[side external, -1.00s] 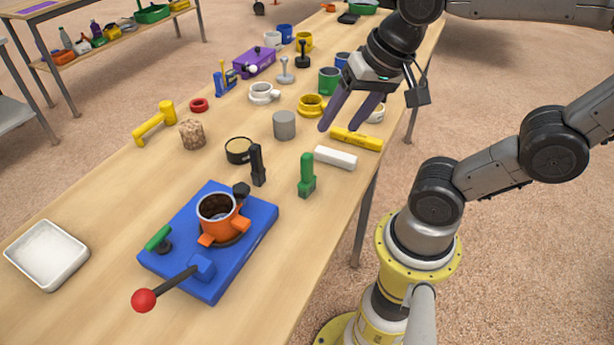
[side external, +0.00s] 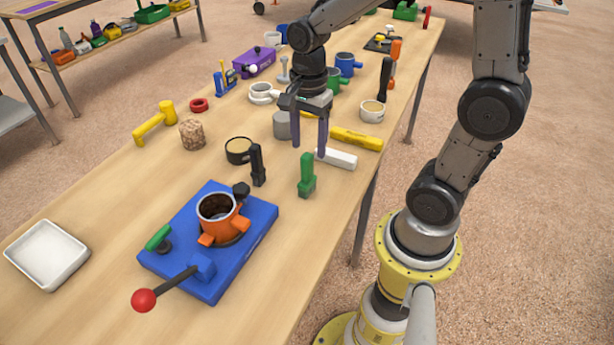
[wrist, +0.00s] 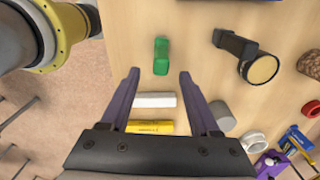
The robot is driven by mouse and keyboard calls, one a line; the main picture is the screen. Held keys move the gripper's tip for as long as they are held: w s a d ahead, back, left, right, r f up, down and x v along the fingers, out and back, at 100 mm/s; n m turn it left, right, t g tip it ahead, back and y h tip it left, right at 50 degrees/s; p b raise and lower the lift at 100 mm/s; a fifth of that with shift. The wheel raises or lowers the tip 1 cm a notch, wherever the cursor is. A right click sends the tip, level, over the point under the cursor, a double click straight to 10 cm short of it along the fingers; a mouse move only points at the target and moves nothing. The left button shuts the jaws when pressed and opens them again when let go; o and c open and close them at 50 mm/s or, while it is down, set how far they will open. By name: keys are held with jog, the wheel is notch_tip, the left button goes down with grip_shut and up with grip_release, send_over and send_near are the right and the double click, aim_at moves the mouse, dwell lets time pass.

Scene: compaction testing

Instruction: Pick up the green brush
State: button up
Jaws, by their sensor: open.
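My gripper (side external: 310,150) is open and empty, above the table and just behind the brush in the side view. The wrist view shows my gripper (wrist: 160,72) with its two purple fingers spread wide. Nothing is between the fingers at their tips, and the brush is not touched.
A white bar (side external: 337,159) and a yellow cylinder (side external: 356,139) lie behind the brush. A black-handled tool (side external: 257,166) stands to its left. A blue base (side external: 190,277) holding an orange mould (side external: 218,218) is at front left. A grey cylinder (side external: 281,126) stands behind.

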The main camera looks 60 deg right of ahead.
aim_at(307, 170)
jog(key=f, duration=0.8)
jog(key=shift+w+a, duration=0.1)
jog(key=shift+a, duration=0.15)
grip_shut()
